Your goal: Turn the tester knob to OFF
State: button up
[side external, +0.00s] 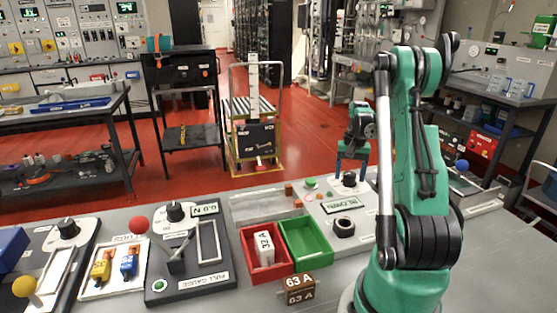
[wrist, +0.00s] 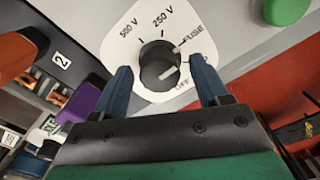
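The tester knob (wrist: 157,60) is round and black on a white dial plate (wrist: 125,30) in the wrist view. The dial reads 500 V, 250 V, FUSE, a partly hidden mark and OFF. A pale line on the knob lies on its lower right part; I cannot tell surely which mark it points to. My gripper (wrist: 164,80) is open, with a blue finger on either side of the knob and gaps between. In the side external view my gripper (side external: 352,165) points down just above the knob (side external: 349,179) on the grey tester panel (side external: 325,205).
A green button (side external: 310,183) sits left of the knob. A round black part (side external: 343,227), a green bin (side external: 306,240) and a red bin (side external: 265,262) stand nearer the camera. A red-balled lever (side external: 138,225) rises farther left.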

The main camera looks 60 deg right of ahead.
jog(key=c, duration=0.9)
jog(key=m, duration=0.4)
jog(key=shift+m, duration=0.9)
jog(key=m, duration=0.5)
jog(key=shift+m, duration=0.3)
